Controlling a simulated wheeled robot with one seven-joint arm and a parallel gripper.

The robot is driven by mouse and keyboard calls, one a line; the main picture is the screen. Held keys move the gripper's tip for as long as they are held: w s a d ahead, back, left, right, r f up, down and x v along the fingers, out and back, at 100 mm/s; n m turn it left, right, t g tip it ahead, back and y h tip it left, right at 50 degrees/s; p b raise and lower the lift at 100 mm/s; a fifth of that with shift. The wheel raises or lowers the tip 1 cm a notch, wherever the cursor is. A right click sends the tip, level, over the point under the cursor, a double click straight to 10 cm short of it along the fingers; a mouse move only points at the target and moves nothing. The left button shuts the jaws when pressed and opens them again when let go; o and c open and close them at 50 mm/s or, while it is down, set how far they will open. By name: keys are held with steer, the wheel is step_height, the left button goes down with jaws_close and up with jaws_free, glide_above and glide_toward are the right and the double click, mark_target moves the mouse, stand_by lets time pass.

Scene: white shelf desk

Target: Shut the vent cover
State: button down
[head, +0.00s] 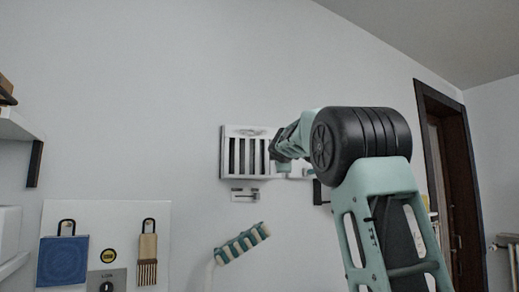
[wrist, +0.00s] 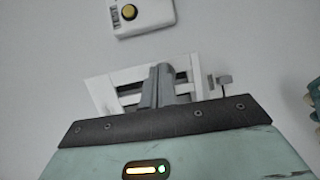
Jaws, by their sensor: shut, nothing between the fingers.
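The vent cover (head: 245,131) is a white framed panel on the wall with dark upright slots that look open. A small slide with a knob (head: 245,195) sits just below it. In the wrist view the vent cover (wrist: 97,92) appears tilted and partly hidden behind my gripper (wrist: 161,68), and a small knob-like part (wrist: 222,80) shows to its right. My gripper's fingers are together and empty, in front of the vent. Whether they touch it I cannot tell. In the head view my arm's end overlaps the vent's right edge, and the fingertips are not clear.
A white box with a yellow button (wrist: 130,12) is on the wall near the vent. A white board (head: 190,225) with hanging tools is at lower left, a shelf (head: 15,125) at far left. A dark door frame (head: 428,130) is at right.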

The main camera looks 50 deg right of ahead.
steer(key=x, duration=0.1)
steer(key=p+x, duration=0.1)
steer(key=x, duration=0.1)
steer(key=p+x, duration=0.1)
steer(key=x, duration=0.1)
steer(key=shift+w+a+r, duration=0.1)
steer(key=shift+a+r, duration=0.05)
steer(key=shift+r, duration=0.1)
steer(key=shift+w+d+p, duration=0.5)
steer(key=shift+w, duration=0.2)
steer(key=shift+f, duration=0.1)
steer(key=shift+s, duration=0.1)
